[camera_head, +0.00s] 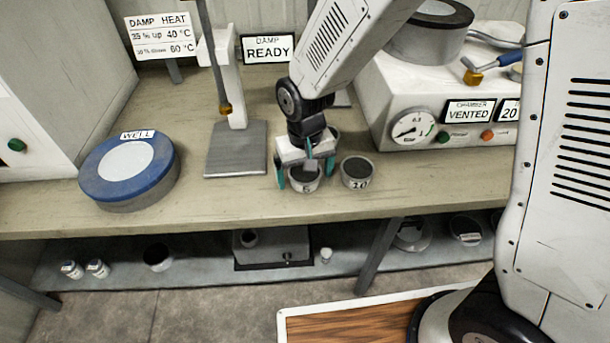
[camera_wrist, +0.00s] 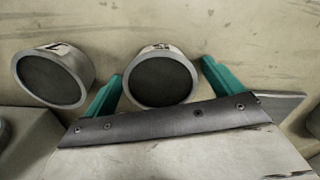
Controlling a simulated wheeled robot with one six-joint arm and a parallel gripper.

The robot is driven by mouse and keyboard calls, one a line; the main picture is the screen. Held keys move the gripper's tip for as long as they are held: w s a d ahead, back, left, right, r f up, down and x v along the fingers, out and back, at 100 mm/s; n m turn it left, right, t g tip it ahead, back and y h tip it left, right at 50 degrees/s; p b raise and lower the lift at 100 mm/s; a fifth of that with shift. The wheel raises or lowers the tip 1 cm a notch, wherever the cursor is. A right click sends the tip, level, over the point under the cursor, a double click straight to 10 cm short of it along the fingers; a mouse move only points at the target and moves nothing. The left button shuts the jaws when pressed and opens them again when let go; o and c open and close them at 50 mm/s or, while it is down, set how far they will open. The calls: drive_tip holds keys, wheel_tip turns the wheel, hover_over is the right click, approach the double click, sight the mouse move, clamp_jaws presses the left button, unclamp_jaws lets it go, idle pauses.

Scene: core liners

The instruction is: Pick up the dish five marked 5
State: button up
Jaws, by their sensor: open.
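The dish marked 5 (camera_head: 304,187) is a small round grey dish with dark contents and a pale label on its side. It stands upright on the bench near the front edge. My gripper (camera_head: 306,170) is open above and around it, with one teal finger on each side. In the wrist view, the dish marked 5 (camera_wrist: 160,80) lies between the two teal fingers, closer to the left one. Whether either finger touches it I cannot tell. The gripper's body hides part of the dish in the head view.
A similar dish, seemingly marked 10 (camera_head: 357,173), stands close to the right; it also shows in the wrist view (camera_wrist: 52,76). A stand with a grey base plate (camera_head: 236,150) is to the left, beside a blue-rimmed well (camera_head: 100,185). A white chamber box (camera_head: 440,110) stands right.

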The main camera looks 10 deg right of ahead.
drive_tip(key=c, duration=1.1)
drive_tip(key=shift+c, duration=0.2)
